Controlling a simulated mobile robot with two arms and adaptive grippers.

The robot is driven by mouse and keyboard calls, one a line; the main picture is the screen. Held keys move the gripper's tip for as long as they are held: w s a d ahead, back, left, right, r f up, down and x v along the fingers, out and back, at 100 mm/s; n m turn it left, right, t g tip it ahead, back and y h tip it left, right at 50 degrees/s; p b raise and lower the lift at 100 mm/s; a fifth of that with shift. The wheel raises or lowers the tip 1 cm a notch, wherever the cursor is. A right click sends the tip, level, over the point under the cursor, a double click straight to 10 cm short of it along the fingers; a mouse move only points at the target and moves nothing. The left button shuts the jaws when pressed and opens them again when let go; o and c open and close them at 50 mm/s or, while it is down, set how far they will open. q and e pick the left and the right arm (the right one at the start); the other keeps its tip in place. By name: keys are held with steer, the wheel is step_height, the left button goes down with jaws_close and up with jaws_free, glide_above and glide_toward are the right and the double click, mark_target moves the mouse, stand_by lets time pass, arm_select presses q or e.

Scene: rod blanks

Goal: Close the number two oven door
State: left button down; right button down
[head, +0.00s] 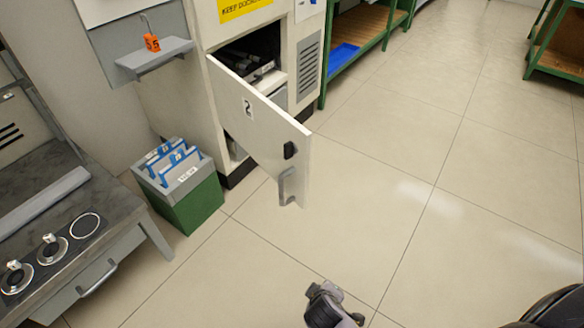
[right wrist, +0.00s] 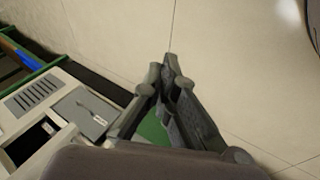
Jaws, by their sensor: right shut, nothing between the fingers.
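The number two oven door (head: 255,115) is a white panel marked "2", standing wide open on the white oven cabinet (head: 205,110) in the head view. Its free edge points toward the lower right and has a dark latch and a grey handle (head: 288,186). The oven opening behind it shows dark contents. A dark grey gripper, which I take as my right one (head: 335,306), is low in the head view, below and apart from the door. In the right wrist view my right gripper (right wrist: 171,68) has its fingers together and empty. My left gripper is not in view.
A green bin (head: 190,205) with blue-and-grey holders stands left of the door. A dark workbench (head: 55,215) with knobs is at left. Green shelving (head: 365,45) with a blue tray stands beyond the cabinet. The tiled floor right of the door is clear.

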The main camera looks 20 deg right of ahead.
steer(key=w+a+r+n+t+h, duration=0.1)
steer(key=w+a+r+n+t, duration=0.2)
steer(key=r, duration=0.6)
steer(key=w+a+r+n+t+h, duration=0.2)
steer(key=w+a+r+t, duration=0.25)
steer(key=r, duration=0.45)
steer(key=w+a+r+n+t+h, duration=0.1)
steer(key=w+a+r+n+t, duration=0.3)
steer(key=r, duration=0.6)
steer(key=m, duration=0.2)
glide_toward(295, 151)
steer(key=w+a, duration=0.2)
steer(key=w, duration=0.2)
steer(key=d, duration=0.1)
steer(key=w+d+g+p, duration=0.1)
steer(key=d, duration=0.1)
steer(key=shift+w+r, duration=0.2)
steer(key=shift+w, duration=0.05)
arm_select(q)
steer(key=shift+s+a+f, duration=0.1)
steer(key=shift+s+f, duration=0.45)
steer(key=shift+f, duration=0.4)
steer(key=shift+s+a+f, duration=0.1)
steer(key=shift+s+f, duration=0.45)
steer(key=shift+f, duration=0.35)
arm_select(e)
steer(key=shift+w+d, duration=0.15)
steer(key=shift+d, duration=0.25)
steer(key=shift+d, duration=0.15)
